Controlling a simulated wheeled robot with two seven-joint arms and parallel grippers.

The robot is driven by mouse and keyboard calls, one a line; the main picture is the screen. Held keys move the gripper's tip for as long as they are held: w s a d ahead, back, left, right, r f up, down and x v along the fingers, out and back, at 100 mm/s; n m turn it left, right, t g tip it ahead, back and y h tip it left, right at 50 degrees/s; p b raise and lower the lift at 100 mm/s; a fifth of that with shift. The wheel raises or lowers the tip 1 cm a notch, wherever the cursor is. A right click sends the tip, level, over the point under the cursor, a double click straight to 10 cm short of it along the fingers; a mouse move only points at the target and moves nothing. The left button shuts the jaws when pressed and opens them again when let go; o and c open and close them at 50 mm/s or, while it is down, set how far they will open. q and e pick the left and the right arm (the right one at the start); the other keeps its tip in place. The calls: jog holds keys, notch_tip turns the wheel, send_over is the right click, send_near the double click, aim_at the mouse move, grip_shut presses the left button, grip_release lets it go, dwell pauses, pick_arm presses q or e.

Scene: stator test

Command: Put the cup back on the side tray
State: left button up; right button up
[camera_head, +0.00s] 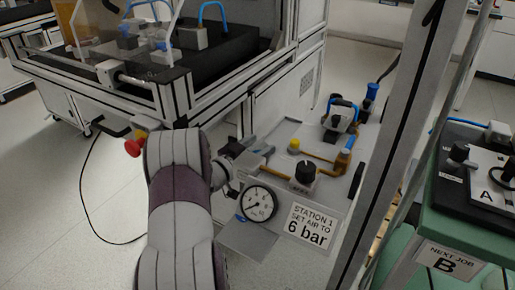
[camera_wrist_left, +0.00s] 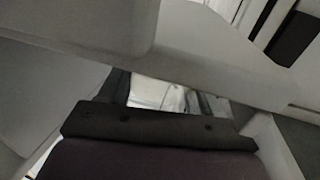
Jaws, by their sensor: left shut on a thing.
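My left gripper (camera_head: 232,187) is beside the station panel, just left of the pressure gauge, and is partly hidden by my own arm. In the left wrist view it is shut on a pale thing (camera_wrist_left: 157,95) that shows between its dark fingers. Only a small part of this thing is visible, so I cannot tell whether it is the cup. No other cup is clear in the head view. A bare grey plate (camera_head: 252,243) sits low, below the gauge; I cannot tell whether it is the side tray. My right gripper is not in view.
The panel carries a round gauge (camera_head: 259,203), a black knob (camera_head: 306,173) and a "6 bar" sign (camera_head: 309,226). A framed machine (camera_head: 190,85) stands behind at left. A post (camera_head: 395,150) separates the panel from the "NEXT JOB B" table (camera_head: 452,258) at right.

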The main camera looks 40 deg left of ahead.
pick_arm(q)
jog(key=o, duration=1.1)
jog(key=shift+f, duration=0.15)
jog(key=shift+s+r, duration=0.15)
jog(key=shift+r, duration=0.15)
jog(key=shift+s+a+f+p, duration=0.15)
jog(key=shift+s+p, duration=0.5)
jog(key=shift+s, duration=1.3)
jog(key=shift+s+a+r+p, duration=0.1)
jog(key=shift+s+a+p, duration=0.4)
jog(key=shift+s, duration=1.45)
jog(key=shift+s+f+p, duration=0.1)
jog(key=shift+s+p, duration=0.7)
jog(key=shift+s, duration=1.15)
